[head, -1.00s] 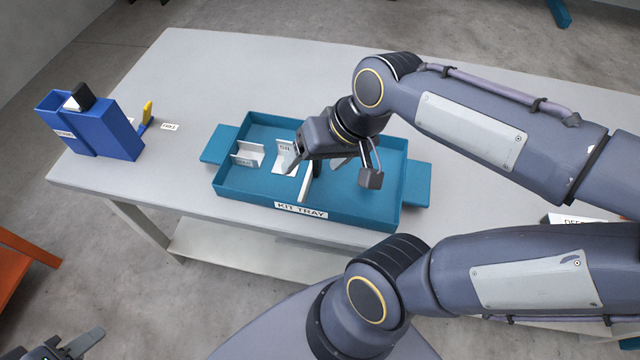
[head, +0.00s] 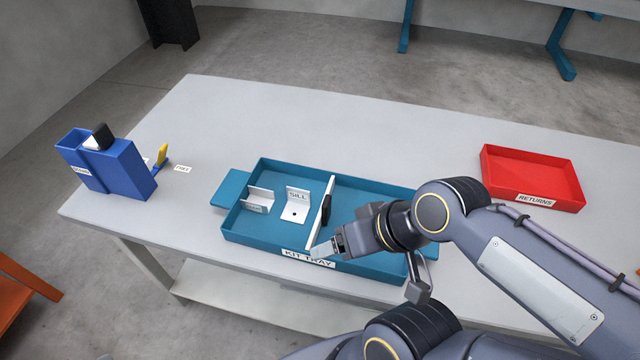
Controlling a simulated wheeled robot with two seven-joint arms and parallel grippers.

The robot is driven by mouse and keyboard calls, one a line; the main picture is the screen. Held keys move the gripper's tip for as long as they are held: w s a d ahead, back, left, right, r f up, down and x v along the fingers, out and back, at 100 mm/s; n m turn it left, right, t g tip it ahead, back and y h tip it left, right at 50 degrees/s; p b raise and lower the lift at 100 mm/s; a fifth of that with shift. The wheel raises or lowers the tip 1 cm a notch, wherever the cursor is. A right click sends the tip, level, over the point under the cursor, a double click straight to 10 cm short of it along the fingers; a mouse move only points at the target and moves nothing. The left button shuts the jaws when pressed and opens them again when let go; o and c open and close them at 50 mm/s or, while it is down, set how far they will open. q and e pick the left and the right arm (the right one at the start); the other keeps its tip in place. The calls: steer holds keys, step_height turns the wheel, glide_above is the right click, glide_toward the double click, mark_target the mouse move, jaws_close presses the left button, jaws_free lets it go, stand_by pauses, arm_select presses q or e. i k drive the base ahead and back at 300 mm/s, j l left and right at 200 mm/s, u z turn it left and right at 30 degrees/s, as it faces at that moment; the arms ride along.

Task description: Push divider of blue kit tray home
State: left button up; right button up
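The blue kit tray (head: 232,232) lies on the grey table, its "KIT TRAY" label on the front wall. A thin white divider (head: 331,190) stands across the tray near its middle, with a dark block on its right face. I cannot tell whether it is fully seated. Left of it are a white "SILL" bracket (head: 297,206) and another white bracket (head: 258,200). My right gripper (head: 325,249) is low over the tray's front wall, close to the divider's front end. Contact and finger opening are unclear. My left gripper is out of view.
A red "RETURNS" tray (head: 532,180) stands at the right. A blue holder (head: 118,168) with a black-topped item stands at the left edge, beside a yellow-handled thing (head: 161,156) and a small label (head: 183,168). The table behind the kit tray is clear.

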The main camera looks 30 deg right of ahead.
mark_target(323, 215)
steer(key=k+z, duration=0.1)
steer(key=z, duration=0.9)
steer(key=i+l, duration=0.05)
